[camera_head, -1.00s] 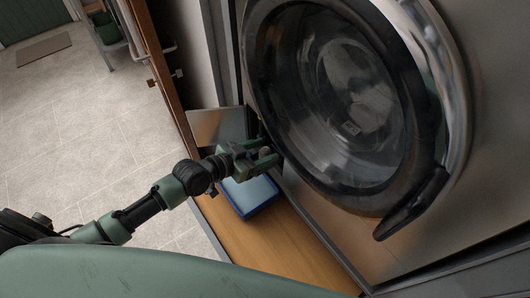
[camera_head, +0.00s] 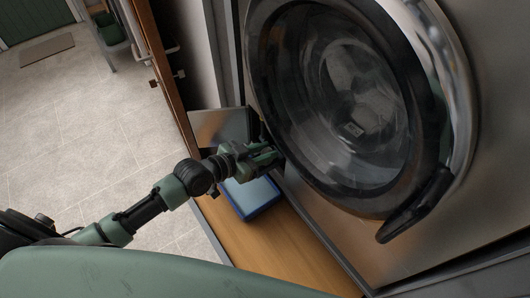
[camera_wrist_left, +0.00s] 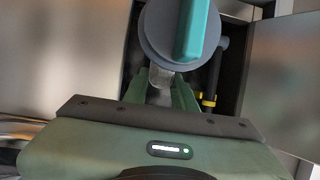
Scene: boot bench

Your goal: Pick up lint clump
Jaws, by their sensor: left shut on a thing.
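My left gripper (camera_head: 277,158) reaches in from the left to the low front of the washing machine, by an open recess. In the left wrist view its fingers (camera_wrist_left: 160,92) are together on a small grey-tan thing, which looks like the lint clump (camera_wrist_left: 160,77); it shows only partly between them. In the head view the clump cannot be made out. Just beyond the fingers in the wrist view is a round grey cap (camera_wrist_left: 155,38) with a teal grip bar (camera_wrist_left: 192,30). My right gripper is not in view.
The washing machine's round glass door (camera_head: 345,110) is shut above the gripper. An open metal flap (camera_head: 220,127) stands beside the recess. A blue-rimmed tray (camera_head: 262,208) lies below on the wooden board (camera_head: 285,250). A black hose with a yellow band (camera_wrist_left: 209,100) hangs in the recess.

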